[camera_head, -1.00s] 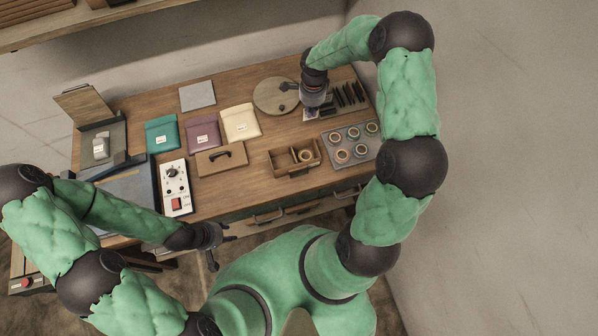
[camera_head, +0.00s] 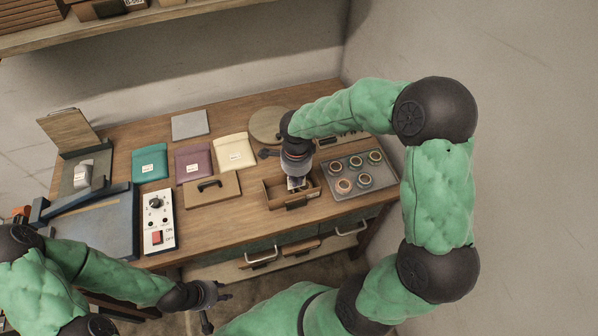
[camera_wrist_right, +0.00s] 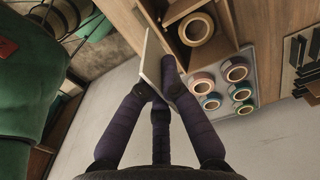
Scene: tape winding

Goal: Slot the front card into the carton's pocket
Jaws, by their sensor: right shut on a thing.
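My right gripper (camera_head: 297,180) hangs over the small wooden divided carton (camera_head: 271,195) in the head view. In the right wrist view its dark fingers (camera_wrist_right: 162,88) are shut on a thin white card (camera_wrist_right: 151,62), seen nearly edge-on. The card is beside the carton (camera_wrist_right: 223,12), whose compartment holds a tape roll (camera_wrist_right: 196,28). Whether the card touches the carton, I cannot tell. The pocket is not clearly visible. My left gripper (camera_head: 216,307) is open and empty in front of the table, with its fingers spread.
A grey tray of several tape rolls (camera_head: 382,186) stands right of the carton. A wooden lid with a black handle (camera_head: 213,191) lies to its left. Teal (camera_head: 149,163), purple (camera_head: 193,161) and cream (camera_head: 235,152) pouches lie behind. A switch box (camera_head: 157,222) stands further left.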

